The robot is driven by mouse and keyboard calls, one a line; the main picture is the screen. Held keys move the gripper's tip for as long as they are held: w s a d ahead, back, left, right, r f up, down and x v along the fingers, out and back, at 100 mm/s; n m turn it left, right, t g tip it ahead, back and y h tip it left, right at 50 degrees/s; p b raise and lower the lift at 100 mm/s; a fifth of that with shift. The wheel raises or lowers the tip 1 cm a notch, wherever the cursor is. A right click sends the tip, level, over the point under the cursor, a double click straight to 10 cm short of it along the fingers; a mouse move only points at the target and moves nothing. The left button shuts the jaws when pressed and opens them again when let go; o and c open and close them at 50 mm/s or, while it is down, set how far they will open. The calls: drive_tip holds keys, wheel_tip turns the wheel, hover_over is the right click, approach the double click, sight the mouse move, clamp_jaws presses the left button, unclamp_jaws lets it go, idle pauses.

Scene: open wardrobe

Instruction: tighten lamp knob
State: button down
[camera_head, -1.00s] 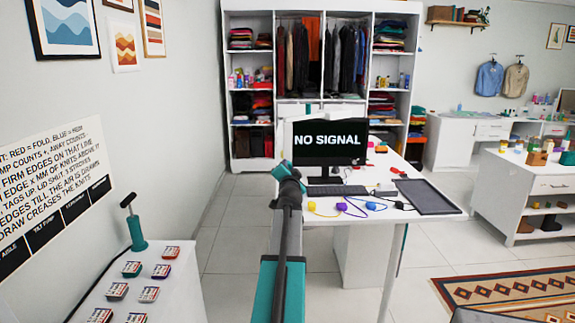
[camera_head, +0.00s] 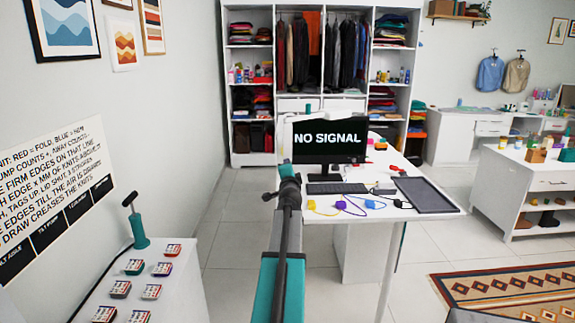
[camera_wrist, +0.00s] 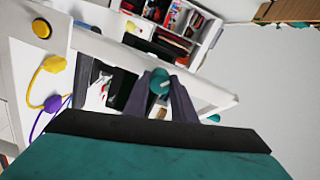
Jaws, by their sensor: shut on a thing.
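In the wrist view, the two dark fingers of my gripper (camera_wrist: 161,92) are shut on a small round teal knob (camera_wrist: 159,80) with a pale mark on it. A white bar (camera_wrist: 212,92) runs slantwise just behind the knob; I cannot tell whether it is part of the lamp. In the head view my arm reaches to the left edge of the white desk, and the wrist end hides the fingertips and the knob. The lamp as a whole is not clear in either view.
On the white desk (camera_head: 325,236) stand a monitor (camera_head: 329,138), a keyboard (camera_head: 337,188) and a dark tray (camera_head: 427,195), close right of my arm. A yellow plug with its cord (camera_wrist: 50,64) lies left in the wrist view. Floor left of the desk is clear.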

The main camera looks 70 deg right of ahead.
drive_tip(key=shift+m+p, duration=1.4)
drive_tip(key=shift+m, duration=2.3)
drive_tip(key=c, duration=1.4)
unclamp_jaws()
drive_tip(key=shift+c, duration=0.4)
drive_tip(key=shift+f+n+b, duration=0.1)
drive_tip(key=shift+n+b, duration=4.45)
drive_tip(key=shift+n, duration=2.15)
